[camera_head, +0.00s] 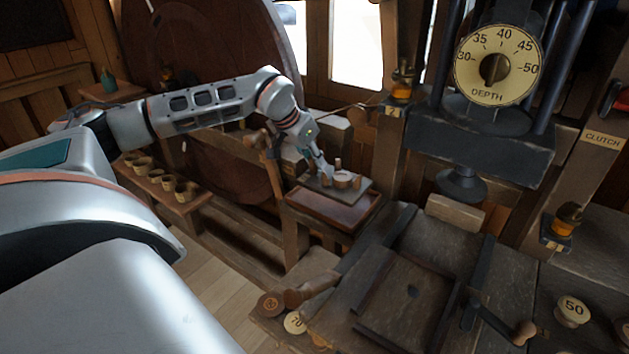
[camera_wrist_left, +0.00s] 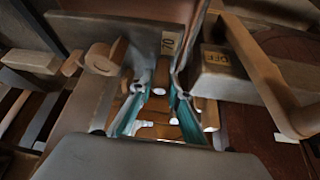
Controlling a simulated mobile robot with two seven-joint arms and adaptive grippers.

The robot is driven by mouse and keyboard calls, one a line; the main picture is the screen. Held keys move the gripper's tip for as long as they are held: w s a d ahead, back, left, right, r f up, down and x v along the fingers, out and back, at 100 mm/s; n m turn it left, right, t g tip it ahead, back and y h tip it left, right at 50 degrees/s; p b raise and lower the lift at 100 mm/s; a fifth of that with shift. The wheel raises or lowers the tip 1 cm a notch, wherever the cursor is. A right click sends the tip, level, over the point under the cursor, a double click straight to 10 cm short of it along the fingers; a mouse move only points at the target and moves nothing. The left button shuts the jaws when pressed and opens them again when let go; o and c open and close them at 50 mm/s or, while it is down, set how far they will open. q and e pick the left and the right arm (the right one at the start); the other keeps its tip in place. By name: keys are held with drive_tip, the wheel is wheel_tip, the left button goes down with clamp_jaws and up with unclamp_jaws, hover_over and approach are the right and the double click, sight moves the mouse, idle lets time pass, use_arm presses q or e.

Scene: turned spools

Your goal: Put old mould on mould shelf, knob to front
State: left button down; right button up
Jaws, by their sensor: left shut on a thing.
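A thin grey slab (camera_head: 352,193), which looks like the old mould, carries a pale round wooden knob (camera_head: 343,180) and short pegs. It sits at the top of a reddish wooden tray-like stand in the head view. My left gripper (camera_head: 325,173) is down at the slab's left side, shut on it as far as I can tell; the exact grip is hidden. In the left wrist view the teal fingers (camera_wrist_left: 158,105) point down beside a grey board (camera_wrist_left: 115,30) with a small number tag. I cannot tell which surface is the mould shelf. My right gripper is not in view.
A bench with several cups (camera_head: 155,175) stands left of the stand. A press with a depth dial (camera_head: 497,65) stands at the right. The grey machine table (camera_head: 410,290) has crank handles. A post with an OFF tag (camera_wrist_left: 213,57) is close to the fingers.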

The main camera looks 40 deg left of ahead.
sight(313, 172)
use_arm(q)
drive_tip(key=shift+f+b, duration=0.3)
drive_tip(key=shift+f, duration=1.85)
drive_tip(key=shift+f, duration=0.15)
drive_tip(key=c, duration=1.9)
unclamp_jaws()
